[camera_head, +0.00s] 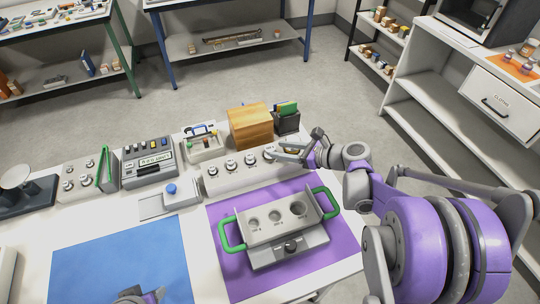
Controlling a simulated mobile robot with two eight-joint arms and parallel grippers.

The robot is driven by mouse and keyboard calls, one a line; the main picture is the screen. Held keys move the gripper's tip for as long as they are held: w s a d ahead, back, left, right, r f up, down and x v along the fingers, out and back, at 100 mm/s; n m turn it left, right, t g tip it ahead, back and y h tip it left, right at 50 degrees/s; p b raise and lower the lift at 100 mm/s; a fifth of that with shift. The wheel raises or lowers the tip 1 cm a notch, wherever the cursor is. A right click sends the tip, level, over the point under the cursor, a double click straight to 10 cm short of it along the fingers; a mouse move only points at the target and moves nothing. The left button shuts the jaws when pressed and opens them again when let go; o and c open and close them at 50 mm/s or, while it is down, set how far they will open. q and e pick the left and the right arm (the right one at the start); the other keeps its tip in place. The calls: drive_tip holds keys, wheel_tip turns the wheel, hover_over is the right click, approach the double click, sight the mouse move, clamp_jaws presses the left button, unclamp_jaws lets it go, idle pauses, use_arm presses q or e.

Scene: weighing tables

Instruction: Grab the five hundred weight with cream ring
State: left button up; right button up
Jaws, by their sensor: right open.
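A pale rack (225,183) at the back of the table holds a row of several small metal knobbed weights. Their ring colours are too small to tell, so I cannot pick out a cream ring. The rightmost weight (268,152) in the row is closest to my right gripper (284,150), which is open beside the rack's right end; I cannot tell whether it touches anything. A grey carrier (262,236) with green handles sits on the purple mat, with round sockets and a dark knob on its front. My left gripper (140,297) shows only partly, at the bottom edge over the blue mat.
A wooden block (250,127) and a dark holder (286,122) stand behind the rack. A grey device (148,165) and another knobbed rack (83,183) stand to the left. The blue mat (120,260) is mostly clear. Shelving stands at the right.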

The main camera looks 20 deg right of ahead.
sight(271, 148)
drive_tip(key=x, duration=0.5)
drive_tip(key=shift+f, duration=0.15)
drive_tip(key=shift+d, duration=0.1)
clamp_jaws()
idle(1.1)
